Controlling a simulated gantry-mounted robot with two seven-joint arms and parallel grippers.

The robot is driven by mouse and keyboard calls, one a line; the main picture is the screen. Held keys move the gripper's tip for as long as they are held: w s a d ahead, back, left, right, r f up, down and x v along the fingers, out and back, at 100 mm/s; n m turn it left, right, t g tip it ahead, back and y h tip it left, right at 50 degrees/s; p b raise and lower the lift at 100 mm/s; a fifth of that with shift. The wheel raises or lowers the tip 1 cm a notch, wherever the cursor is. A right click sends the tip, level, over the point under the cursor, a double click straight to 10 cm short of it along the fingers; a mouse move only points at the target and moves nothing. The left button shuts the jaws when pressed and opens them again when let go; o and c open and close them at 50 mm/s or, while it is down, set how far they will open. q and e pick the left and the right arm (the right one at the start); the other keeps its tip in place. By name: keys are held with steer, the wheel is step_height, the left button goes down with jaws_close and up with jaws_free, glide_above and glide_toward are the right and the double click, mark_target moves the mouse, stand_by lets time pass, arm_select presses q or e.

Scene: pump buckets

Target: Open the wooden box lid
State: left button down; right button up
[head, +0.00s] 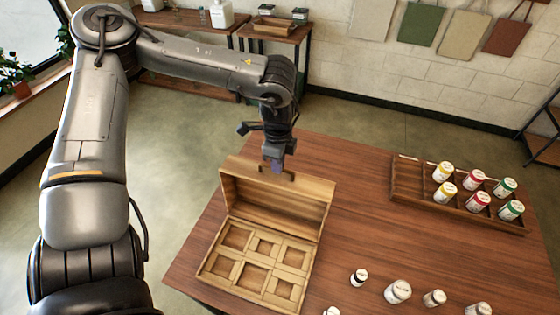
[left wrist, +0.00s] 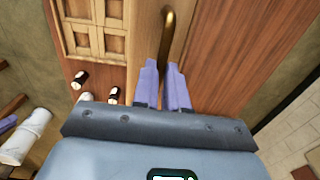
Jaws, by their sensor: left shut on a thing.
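The wooden box (head: 258,270) stands on the table with its compartments exposed. Its lid (head: 275,205) is raised at the back edge, standing up and leaning back. My left gripper (head: 275,164) is at the lid's top edge. In the left wrist view its purple fingers (left wrist: 163,68) are shut on the curved brass handle (left wrist: 168,30); the exact contact is partly hidden. The lid (left wrist: 146,35) and open box (left wrist: 92,45) also show there. My right gripper is not in view.
A wooden tray (head: 408,182) with several colored-label jars stands at the table's right. Several small white bottles (head: 398,291) stand along the front right of the table (head: 350,215). The table between box and tray is clear.

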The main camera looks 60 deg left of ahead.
arm_select(q)
steer(key=shift+s+d, duration=0.2)
steer(key=shift+s, duration=0.05)
steer(key=shift+w, duration=0.1)
steer(key=c, duration=1.2)
jaws_free()
steer(key=shift+o, duration=0.2)
step_height(320, 180, up, 11)
steer(key=shift+b, duration=0.35)
steer(key=shift+f, duration=0.1)
